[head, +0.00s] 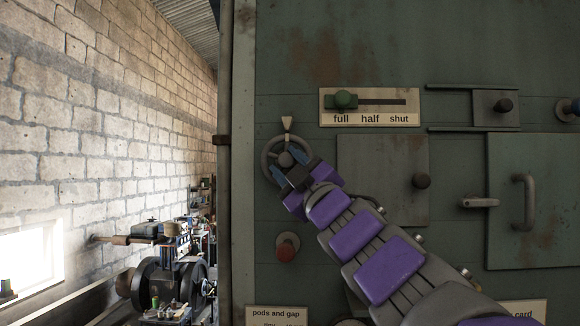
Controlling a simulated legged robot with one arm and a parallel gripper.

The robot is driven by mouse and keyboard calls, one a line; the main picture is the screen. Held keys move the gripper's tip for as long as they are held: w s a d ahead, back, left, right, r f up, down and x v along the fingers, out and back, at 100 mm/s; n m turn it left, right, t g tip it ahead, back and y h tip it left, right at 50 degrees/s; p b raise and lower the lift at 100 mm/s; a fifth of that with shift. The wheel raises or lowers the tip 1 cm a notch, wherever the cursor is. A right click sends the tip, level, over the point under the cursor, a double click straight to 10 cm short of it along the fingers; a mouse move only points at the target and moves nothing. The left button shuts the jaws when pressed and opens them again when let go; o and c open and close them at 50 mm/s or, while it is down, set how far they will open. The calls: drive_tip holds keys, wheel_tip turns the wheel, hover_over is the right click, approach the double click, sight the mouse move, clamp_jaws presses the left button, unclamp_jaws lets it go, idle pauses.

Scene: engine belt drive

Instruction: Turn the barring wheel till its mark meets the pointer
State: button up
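The barring wheel (267,147) is a small dark grey handwheel with a round hub (286,159), on the left part of the green metal panel. A pale pointer (287,124) stands just above its rim, tip downward. I cannot make out the wheel's mark; part of the lower rim is hidden by my gripper. My gripper (288,165) is at the wheel, its two blue fingers spread to either side of the hub. The fingers look open; whether they touch the wheel I cannot tell.
A slider with a green knob (346,99) sits above right, at "full". A red button (287,246) is below. An engine (170,270) stands at the left.

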idle(0.3)
drive_tip(key=b+v, duration=0.2)
drive_tip(key=v, duration=1.5)
drive_tip(key=shift+d, duration=0.15)
idle(1.3)
